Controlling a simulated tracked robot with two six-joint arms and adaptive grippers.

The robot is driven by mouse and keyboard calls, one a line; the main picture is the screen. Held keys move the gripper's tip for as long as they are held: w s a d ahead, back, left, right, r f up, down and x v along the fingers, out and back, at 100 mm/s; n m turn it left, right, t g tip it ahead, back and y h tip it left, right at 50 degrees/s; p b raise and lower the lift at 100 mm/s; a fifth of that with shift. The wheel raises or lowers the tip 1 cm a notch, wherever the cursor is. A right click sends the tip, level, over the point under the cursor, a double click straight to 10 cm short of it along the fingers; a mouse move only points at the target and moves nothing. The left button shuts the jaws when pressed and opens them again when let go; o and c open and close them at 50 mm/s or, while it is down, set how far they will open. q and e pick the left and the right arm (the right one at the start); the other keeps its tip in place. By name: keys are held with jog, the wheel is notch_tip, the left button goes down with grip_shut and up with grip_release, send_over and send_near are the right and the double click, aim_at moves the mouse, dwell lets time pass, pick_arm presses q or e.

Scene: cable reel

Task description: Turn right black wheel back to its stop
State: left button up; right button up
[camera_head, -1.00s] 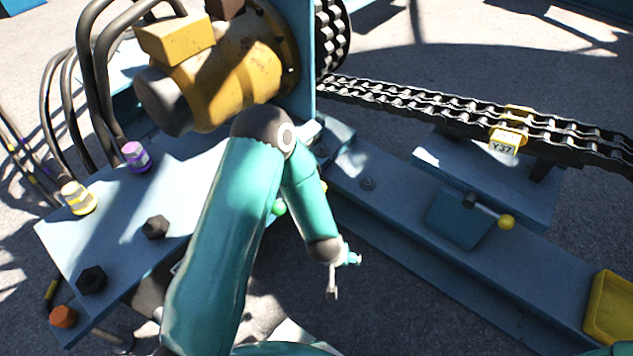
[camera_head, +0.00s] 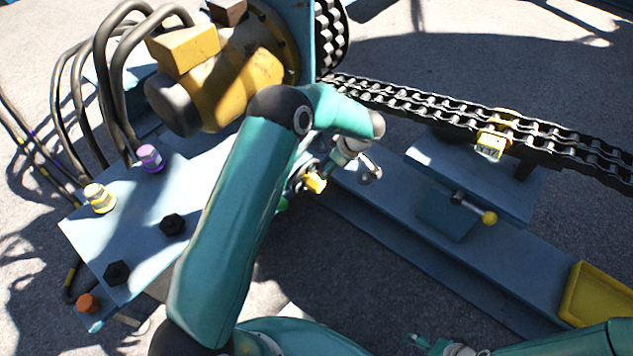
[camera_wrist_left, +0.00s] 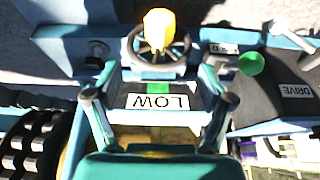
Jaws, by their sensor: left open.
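A black spoked wheel (camera_wrist_left: 134,50) with a yellow knob (camera_wrist_left: 158,28) shows at the top middle of the left wrist view. In the head view, the yellow knob (camera_head: 316,183) shows just right of my left upper arm, and the wheel is mostly hidden there. My left gripper (camera_wrist_left: 160,98) is open and empty, its two fingers apart and pointing toward the wheel without visible contact. In the head view my left gripper (camera_head: 350,170) is close to the knob. My right gripper (camera_head: 428,344) shows only partly at the bottom edge; its jaws are unclear.
A LOW plate (camera_wrist_left: 158,102) lies before the wheel. A green-knobbed lever (camera_wrist_left: 250,63) and a DRIVE label (camera_wrist_left: 295,91) are to its right. A yellow motor (camera_head: 235,80), a chain (camera_head: 440,110), a yellow-tipped lever (camera_head: 489,217) and a yellow tray (camera_head: 572,292) stand around.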

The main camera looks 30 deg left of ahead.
aim_at(319, 180)
pick_arm(q)
jog(key=b+x, duration=0.5)
jog(key=x, duration=1)
jog(key=shift+f, duration=0.15)
pick_arm(e)
notch_tip(319, 180, down, 5)
jog(key=shift+f, duration=0.1)
